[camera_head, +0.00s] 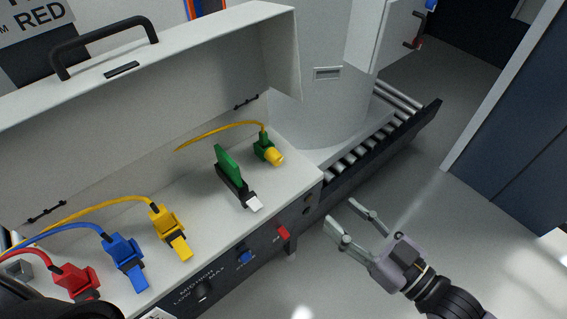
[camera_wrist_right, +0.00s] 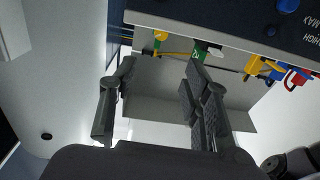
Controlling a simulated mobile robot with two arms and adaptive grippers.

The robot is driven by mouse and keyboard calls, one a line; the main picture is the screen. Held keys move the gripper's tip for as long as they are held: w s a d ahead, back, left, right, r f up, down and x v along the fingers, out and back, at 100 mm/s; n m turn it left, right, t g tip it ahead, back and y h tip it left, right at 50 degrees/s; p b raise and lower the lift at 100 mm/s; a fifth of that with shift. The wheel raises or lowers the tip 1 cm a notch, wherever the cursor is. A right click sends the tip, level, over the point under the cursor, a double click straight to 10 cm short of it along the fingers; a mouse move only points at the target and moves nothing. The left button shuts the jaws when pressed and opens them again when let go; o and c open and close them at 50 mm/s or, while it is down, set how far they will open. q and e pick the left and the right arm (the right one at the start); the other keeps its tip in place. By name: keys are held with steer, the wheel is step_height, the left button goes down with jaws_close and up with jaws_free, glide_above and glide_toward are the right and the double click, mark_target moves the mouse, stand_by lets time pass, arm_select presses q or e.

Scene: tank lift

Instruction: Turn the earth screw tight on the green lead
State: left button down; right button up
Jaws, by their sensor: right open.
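The earth screw is a yellow knob (camera_head: 274,157) on a green lug (camera_head: 263,142) at the right end of the box's shelf. The yellow lead (camera_head: 222,127) runs from the lug to the left. In the right wrist view the yellow knob (camera_wrist_right: 160,35) shows beyond the fingertips, near the top. My right gripper (camera_head: 340,212) is open and empty, to the right of the box's front corner and apart from the knob. Its two fingers also show in the right wrist view (camera_wrist_right: 160,66). My left gripper is not in view.
A dark block with an upright green tab (camera_head: 228,163) stands left of the screw. Yellow (camera_head: 167,221), blue (camera_head: 122,252) and red (camera_head: 76,280) plugs stand farther left. The raised lid (camera_head: 150,70) stands behind. Rollers (camera_head: 365,138) lie right of the box; floor around my right gripper is clear.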

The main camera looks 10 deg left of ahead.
steer(key=p, duration=0.2)
glide_toward(279, 161)
steer(key=shift+w+a+r, duration=0.15)
steer(key=shift+a+r, duration=0.1)
steer(key=shift+r, duration=0.05)
steer(key=p+x, duration=0.2)
steer(key=x, duration=0.5)
steer(key=shift+w+f, duration=0.1)
steer(key=shift+f, duration=0.1)
steer(key=shift+w+a+f, duration=0.1)
steer(key=shift+w+a, duration=0.2)
steer(key=shift+a, duration=0.1)
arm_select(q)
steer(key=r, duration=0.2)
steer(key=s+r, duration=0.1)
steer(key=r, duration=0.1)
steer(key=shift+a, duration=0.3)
arm_select(e)
steer(key=shift+c, duration=0.5)
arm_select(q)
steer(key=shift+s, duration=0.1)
arm_select(e)
jaws_close()
